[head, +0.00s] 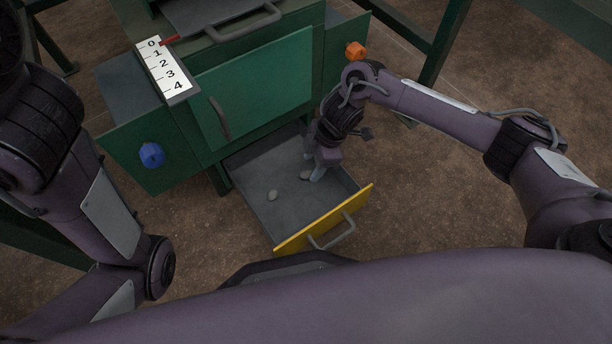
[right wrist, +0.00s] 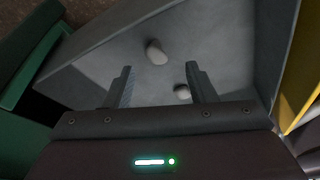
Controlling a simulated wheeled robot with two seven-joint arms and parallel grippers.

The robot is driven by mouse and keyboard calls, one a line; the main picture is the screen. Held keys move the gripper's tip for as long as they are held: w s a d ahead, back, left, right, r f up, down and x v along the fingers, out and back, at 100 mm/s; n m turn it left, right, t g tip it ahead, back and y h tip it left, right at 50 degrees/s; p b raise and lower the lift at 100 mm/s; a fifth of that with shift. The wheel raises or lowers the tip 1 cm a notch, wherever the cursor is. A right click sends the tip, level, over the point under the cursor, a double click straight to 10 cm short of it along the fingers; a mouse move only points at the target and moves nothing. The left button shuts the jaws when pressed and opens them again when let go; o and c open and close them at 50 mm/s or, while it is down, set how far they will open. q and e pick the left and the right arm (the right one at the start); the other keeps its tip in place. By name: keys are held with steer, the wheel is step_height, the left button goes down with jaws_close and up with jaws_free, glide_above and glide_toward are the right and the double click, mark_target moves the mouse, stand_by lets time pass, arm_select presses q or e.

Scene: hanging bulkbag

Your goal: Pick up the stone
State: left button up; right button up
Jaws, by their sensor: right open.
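Two pale grey stones lie apart on the floor of an open drawer (head: 245,170). One stone (head: 272,195) lies clear of the gripper; the other stone (head: 306,175) is beside my right fingertips. My right gripper (head: 314,173) points down into the drawer, open and empty. In the right wrist view, one stone (right wrist: 156,52) shows beyond the fingertips (right wrist: 158,70). The other stone (right wrist: 182,92) appears between the fingers, close to the right-hand one; I cannot tell whether they touch. My left arm is at the left, with its gripper out of view.
The drawer has a yellow front (head: 325,220) with a grey handle, and low walls around the gripper. The green cabinet (head: 255,90) stands behind it, with a blue knob (head: 151,155), an orange knob (head: 355,50) and a numbered scale (head: 165,68). Brown ground is clear to the right.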

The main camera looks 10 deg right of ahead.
mark_target(306, 173)
steer(key=b+x, duration=0.3)
steer(key=shift+w+f, duration=0.3)
steer(key=shift+f, duration=0.1)
steer(key=shift+a+f+b, duration=0.25)
steer(key=shift+f+b, duration=0.15)
steer(key=shift+b, duration=0.15)
steer(key=shift+r, duration=0.1)
steer(key=c, duration=1)
